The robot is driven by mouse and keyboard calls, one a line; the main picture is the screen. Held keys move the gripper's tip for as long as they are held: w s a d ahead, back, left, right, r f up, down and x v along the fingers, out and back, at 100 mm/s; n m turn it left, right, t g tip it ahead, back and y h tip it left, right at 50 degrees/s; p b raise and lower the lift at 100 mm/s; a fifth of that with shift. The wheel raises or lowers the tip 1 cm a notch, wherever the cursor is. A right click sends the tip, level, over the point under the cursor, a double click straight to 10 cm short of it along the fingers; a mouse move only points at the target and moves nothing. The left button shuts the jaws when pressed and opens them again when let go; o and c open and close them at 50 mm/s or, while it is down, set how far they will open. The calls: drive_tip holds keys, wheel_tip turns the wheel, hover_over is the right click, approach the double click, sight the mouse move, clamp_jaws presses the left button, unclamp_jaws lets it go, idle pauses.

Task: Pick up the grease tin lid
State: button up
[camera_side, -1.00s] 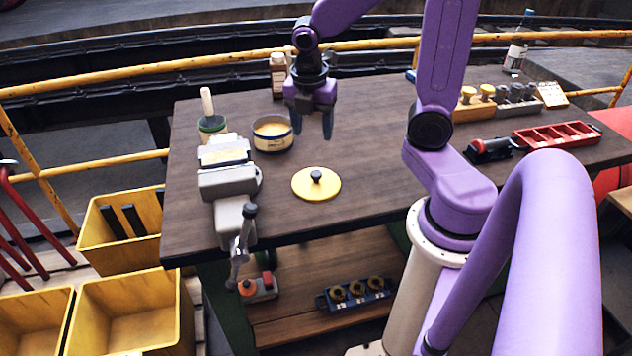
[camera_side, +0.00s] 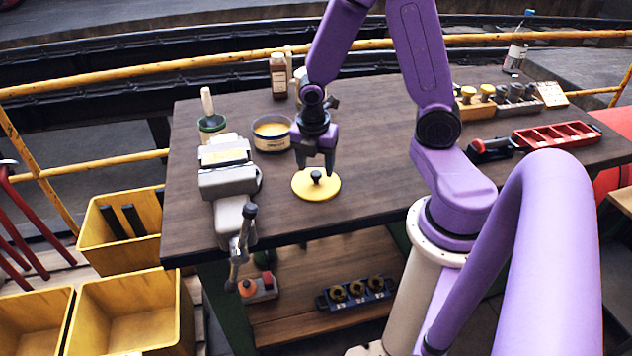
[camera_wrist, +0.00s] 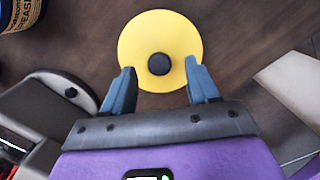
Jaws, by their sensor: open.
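The grease tin lid (camera_side: 317,188) is a flat yellow disc with a black knob, lying on the brown workbench. It also shows in the wrist view (camera_wrist: 140,32), with its dark knob near the middle of the picture. My gripper (camera_side: 315,172) is above the lid, pointing down, open and empty. In the wrist view its two blue fingers (camera_wrist: 160,80) stand apart, with the knob just beyond and between their tips. I cannot tell the exact height of the fingertips over the knob. The open grease tin (camera_side: 271,134) stands behind and to the left of the lid.
A grey vise (camera_side: 228,180) is at the left bench edge, close to the lid. A green pot with a brush (camera_side: 211,122) and brown bottles (camera_side: 279,76) stand farther back. A red tray (camera_side: 556,135) lies at the right. The bench right of the lid is clear.

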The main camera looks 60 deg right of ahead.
drive_tip(key=shift+d+f, duration=0.15)
drive_tip(key=shift+f, duration=0.8)
clamp_jaws()
drive_tip(key=shift+r, duration=0.1)
